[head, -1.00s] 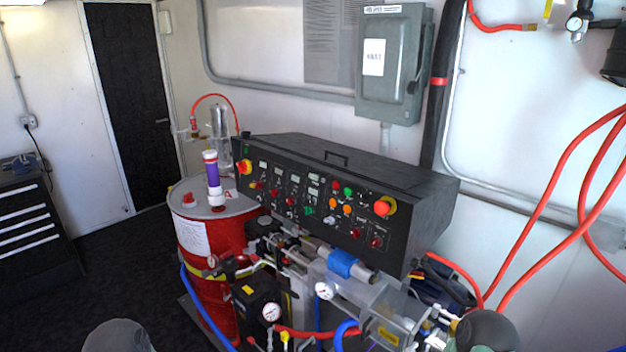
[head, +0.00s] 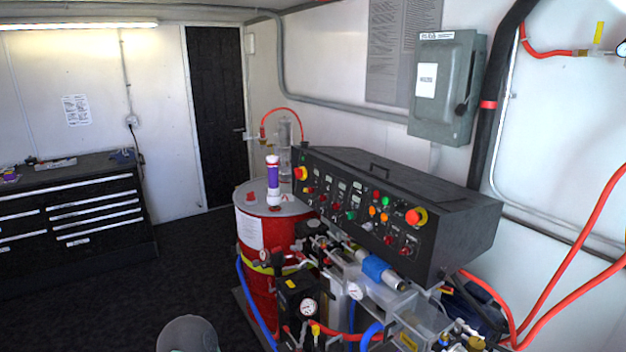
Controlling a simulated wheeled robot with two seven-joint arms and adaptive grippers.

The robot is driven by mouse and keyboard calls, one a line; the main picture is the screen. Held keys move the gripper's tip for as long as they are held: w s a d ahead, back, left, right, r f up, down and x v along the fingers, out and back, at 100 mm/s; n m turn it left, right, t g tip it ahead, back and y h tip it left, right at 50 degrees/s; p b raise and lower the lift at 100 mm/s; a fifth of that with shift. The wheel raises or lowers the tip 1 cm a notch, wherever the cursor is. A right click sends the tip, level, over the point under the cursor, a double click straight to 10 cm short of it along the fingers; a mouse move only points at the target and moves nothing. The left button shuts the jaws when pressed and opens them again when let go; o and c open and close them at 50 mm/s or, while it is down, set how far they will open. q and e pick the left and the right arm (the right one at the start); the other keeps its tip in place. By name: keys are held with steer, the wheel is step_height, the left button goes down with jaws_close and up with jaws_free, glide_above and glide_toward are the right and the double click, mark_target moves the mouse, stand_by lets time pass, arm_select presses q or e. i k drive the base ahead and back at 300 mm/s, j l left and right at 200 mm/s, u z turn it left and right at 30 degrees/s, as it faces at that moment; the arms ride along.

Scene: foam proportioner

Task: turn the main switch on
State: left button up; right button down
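The black control panel (head: 395,196) of the proportioner has a sloped front with several buttons, displays and knobs. A red knob on a yellow plate (head: 301,173) sits at its left end, and a larger red and yellow knob (head: 416,216) sits nearer its right end. Neither gripper shows; only a grey rounded part of mine is at the bottom edge.
A red drum (head: 256,245) with a purple and white pump (head: 273,181) stands left of the panel. Hoses, gauges and a blue-banded cylinder (head: 376,268) fill the space below it. A black drawer cabinet (head: 75,205) stands far left. The dark floor (head: 190,260) between is clear.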

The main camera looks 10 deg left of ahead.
mark_target(299, 173)
steer(key=i+j+z, duration=0.1)
steer(key=i+j, duration=0.4)
steer(key=j, duration=0.2)
steer(key=i+j+z, duration=0.15)
steer(key=j, duration=0.2)
steer(key=i+j+z, duration=0.1)
steer(key=i+j, duration=0.4)
steer(key=j, duration=0.25)
steer(key=z, duration=0.05)
